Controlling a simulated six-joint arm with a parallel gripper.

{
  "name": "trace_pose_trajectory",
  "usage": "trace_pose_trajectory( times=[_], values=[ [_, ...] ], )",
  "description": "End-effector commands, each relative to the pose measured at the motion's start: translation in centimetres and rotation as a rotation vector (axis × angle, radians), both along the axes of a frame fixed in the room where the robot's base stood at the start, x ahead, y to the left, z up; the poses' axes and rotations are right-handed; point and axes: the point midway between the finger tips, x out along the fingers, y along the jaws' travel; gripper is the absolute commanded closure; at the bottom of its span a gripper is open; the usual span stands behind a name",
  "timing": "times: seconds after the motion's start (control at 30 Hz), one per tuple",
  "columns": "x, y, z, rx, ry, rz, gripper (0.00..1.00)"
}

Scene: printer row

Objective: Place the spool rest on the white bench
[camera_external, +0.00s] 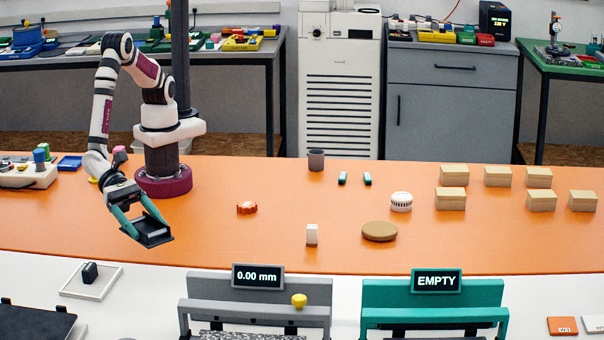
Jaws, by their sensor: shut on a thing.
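My gripper (147,226) has teal fingers and hangs at the left, over the front part of the orange table. It is shut on a dark, shallow, tray-like piece (156,238), which looks like the spool rest. The piece is roughly level, and the fingers grip it at its sides. Whether it touches the surface below is hard to tell. The white bench (140,290) runs along the front of the picture, nearer the camera than the piece.
On the white bench are a thin white frame (68,292) with a small black block (90,273), a grey printer (207,288) reading "0.00 mm" and a teal printer (390,294) reading "EMPTY". Bare bench lies between the frame and grey printer. An orange part (247,208) lies on the table.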

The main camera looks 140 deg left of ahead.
Motion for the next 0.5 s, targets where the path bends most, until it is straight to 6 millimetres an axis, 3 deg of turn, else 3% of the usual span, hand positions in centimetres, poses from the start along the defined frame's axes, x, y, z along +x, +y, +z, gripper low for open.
trace_pose_trajectory(
  times=[0.1, 0.23, 0.37, 0.5],
  values=[
    [-1.0, -2.6, 0.1, 0.000, -0.002, -0.051, 1.00],
    [-1.3, -3.3, 0.2, 0.000, -0.001, -0.064, 1.00],
    [0.0, -2.4, -0.7, 0.002, -0.001, -0.059, 1.00],
    [3.6, 0.0, -3.4, 0.002, 0.001, -0.055, 1.00]
  ],
)
